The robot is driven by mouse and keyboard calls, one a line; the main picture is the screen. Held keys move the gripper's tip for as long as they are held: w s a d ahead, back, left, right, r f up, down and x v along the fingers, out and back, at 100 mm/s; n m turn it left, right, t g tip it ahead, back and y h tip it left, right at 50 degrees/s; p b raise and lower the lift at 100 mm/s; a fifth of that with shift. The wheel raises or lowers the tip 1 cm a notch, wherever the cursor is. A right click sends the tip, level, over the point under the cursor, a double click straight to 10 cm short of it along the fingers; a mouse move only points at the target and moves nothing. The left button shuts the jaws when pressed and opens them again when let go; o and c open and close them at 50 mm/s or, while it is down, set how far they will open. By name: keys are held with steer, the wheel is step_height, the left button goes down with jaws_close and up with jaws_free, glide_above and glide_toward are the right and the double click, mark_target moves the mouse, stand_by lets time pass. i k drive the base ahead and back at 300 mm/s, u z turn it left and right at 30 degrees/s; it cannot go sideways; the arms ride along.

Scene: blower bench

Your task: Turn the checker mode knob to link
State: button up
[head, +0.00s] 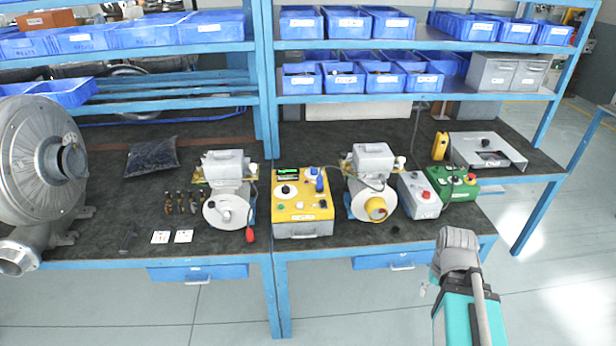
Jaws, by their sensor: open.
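The checker looks to be the yellow box (303,214) at the front middle of the bench. Its sloped top has a small lit green display (288,174), a dark mode knob (285,190) on a round white dial, a blue part at the upper right, and a green button. The knob's pointer and the dial's lettering are too small to read. A grey and teal part of my arm stands at the lower right, in front of the bench and apart from the checker. I cannot make out my gripper's fingers in this view.
Grey motor units stand close on both sides of the checker, the left one (228,191) and the right one (373,184). A grey box with a red button (419,195) and a green control box (458,184) are farther right. A large blower (35,150) fills the left end. Shelves hang above.

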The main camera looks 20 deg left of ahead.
mark_target(286, 190)
steer(key=u, duration=0.1)
steer(key=i, duration=1.15)
steer(key=u, duration=0.65)
